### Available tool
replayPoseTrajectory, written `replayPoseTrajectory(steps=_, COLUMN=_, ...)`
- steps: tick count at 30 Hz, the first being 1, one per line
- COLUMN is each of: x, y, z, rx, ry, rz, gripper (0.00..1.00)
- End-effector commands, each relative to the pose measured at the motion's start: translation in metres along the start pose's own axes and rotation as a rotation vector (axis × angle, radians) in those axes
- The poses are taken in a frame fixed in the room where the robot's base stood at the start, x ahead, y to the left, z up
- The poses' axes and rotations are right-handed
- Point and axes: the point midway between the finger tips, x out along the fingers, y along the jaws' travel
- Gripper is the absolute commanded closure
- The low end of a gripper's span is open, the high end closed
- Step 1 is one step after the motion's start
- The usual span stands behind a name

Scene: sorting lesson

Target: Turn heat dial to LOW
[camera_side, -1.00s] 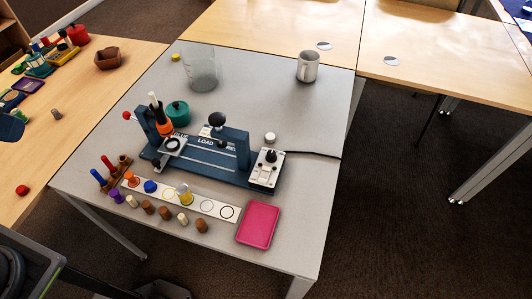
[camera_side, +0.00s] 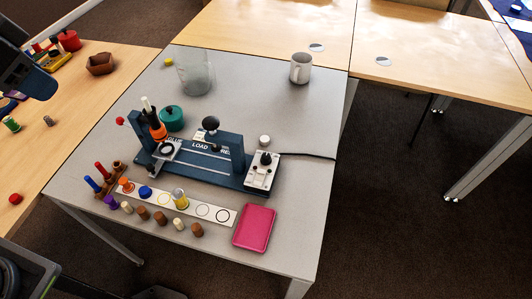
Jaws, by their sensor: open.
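The heat dial is a black knob (camera_side: 265,157) on top of a small white control box (camera_side: 260,172) at the right end of a blue fixture. Its pointer direction and any LOW mark are too small to read. A dark cable runs right from the box. A dark blue-grey part of my arm enters at the upper left, over the left wooden table and far from the dial. No gripper fingers can be made out. Nothing touches the dial.
The blue fixture (camera_side: 232,155) has posts and a black ball knob (camera_side: 210,123) left of the dial. Pegs and a marked strip (camera_side: 203,210) line the front.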

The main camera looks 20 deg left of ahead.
Motion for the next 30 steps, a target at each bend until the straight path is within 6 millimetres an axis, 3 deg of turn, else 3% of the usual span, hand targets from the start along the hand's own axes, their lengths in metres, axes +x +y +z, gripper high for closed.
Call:
replayPoseTrajectory(steps=3, x=0.013, y=0.006, z=-0.05, rx=0.184, ry=-0.044, rz=0.037, gripper=0.58)
replayPoseTrajectory(steps=8, x=0.043, y=0.022, z=-0.111, rx=0.431, ry=-0.09, rz=0.087, gripper=0.58)
replayPoseTrajectory(steps=15, x=0.112, y=0.067, z=-0.182, rx=0.803, ry=-0.146, rz=0.173, gripper=0.58)
replayPoseTrajectory(steps=22, x=0.198, y=0.13, z=-0.216, rx=1.159, ry=-0.187, rz=0.266, gripper=0.58)
replayPoseTrajectory(steps=27, x=0.259, y=0.176, z=-0.218, rx=1.389, ry=-0.207, rz=0.335, gripper=0.58)
replayPoseTrajectory(steps=30, x=0.283, y=0.196, z=-0.213, rx=1.484, ry=-0.213, rz=0.364, gripper=0.58)
